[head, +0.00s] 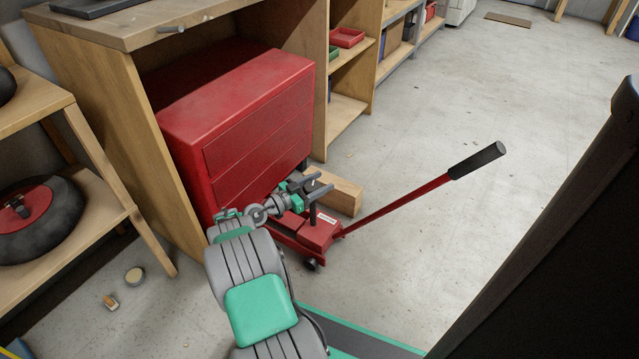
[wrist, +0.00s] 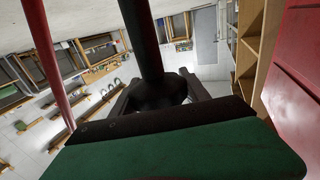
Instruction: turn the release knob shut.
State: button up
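The red floor jack (head: 318,235) stands on the concrete in front of the red cabinet, with its long red handle slanting up to the right. A dark post (head: 313,214) rises from the jack body below my gripper. My gripper (head: 316,187) is above the jack, its two dark fingers apart. In the wrist view, a dark rounded knob (wrist: 157,92) with a thick stem sits between the fingertips of my gripper (wrist: 160,97). I cannot tell whether the fingers touch it. My green palm hides the lower part of the wrist view.
The red cabinet (head: 240,130) stands close behind the jack. A wooden block (head: 340,194) lies beside the jack. The jack's handle (head: 410,200) reaches out to the right, ending in a black grip. Open floor spreads to the right.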

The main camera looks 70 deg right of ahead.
jog(key=o, duration=0.4)
